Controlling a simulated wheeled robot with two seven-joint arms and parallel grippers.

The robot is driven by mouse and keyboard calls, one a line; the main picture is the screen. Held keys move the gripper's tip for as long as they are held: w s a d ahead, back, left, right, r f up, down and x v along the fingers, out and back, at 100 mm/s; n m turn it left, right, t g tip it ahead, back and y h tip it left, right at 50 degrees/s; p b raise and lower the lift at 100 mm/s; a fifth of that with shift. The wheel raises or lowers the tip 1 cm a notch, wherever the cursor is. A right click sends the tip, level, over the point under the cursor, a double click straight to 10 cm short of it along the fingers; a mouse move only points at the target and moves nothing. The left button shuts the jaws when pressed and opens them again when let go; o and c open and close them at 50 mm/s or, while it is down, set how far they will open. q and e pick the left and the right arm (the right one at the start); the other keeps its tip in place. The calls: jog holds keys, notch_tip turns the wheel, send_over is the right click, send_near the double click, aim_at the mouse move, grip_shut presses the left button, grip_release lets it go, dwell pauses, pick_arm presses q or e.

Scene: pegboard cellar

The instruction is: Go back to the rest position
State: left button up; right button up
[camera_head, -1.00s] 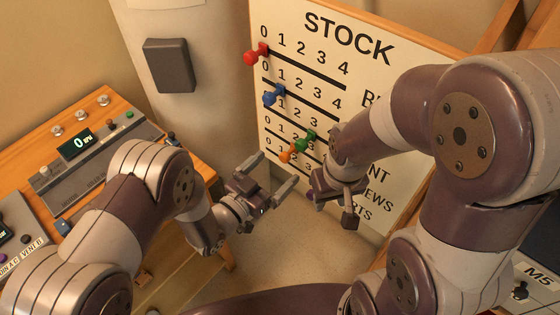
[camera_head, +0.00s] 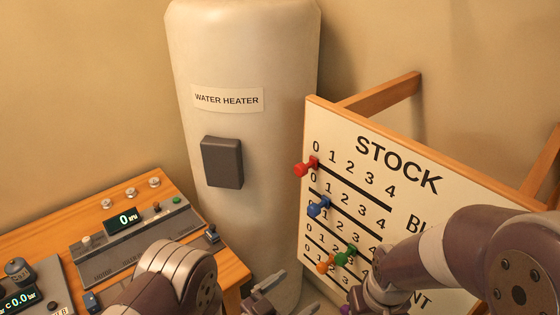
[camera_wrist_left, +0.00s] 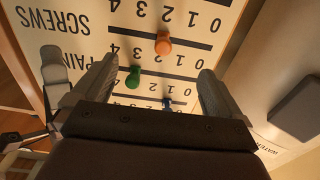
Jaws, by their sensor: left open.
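My left gripper (camera_head: 288,294) shows at the bottom edge of the head view, its jaws apart and empty. In the left wrist view its two fingers (camera_wrist_left: 158,70) are spread wide, with the stock board behind them. My right arm comes in from the right in front of the board; its gripper is mostly cut off at the bottom edge, so its jaws cannot be read. The stock board (camera_head: 455,205) carries a red peg (camera_head: 305,167), a blue peg (camera_head: 318,207), a green peg (camera_head: 346,255) and an orange peg (camera_head: 326,262) on its slots.
A white water heater (camera_head: 262,50) with a dark box (camera_head: 222,162) stands behind, left of the board. A wooden bench (camera_head: 150,185) with a control panel (camera_head: 135,240) is at the left. My right arm covers the board's lower right.

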pick_arm(q)
jog(key=s+a+f+n+g+y, duration=0.25)
jog(key=a+f+g+y, duration=0.25)
jog(key=a+f+y, duration=0.5)
jog(key=s+a+r+n+g+y, duration=0.2)
jog(key=s+a+r+n, duration=0.1)
jog(key=a+r, duration=0.3)
jog(key=s+a+r+n+g+y, duration=0.2)
jog(key=s+a+r+n, duration=0.1)
jog(key=a+r, duration=0.4)
jog(key=shift+r+n+g, duration=0.3)
jog(key=shift+r+n, duration=0.55)
jog(key=shift+r, duration=0.05)
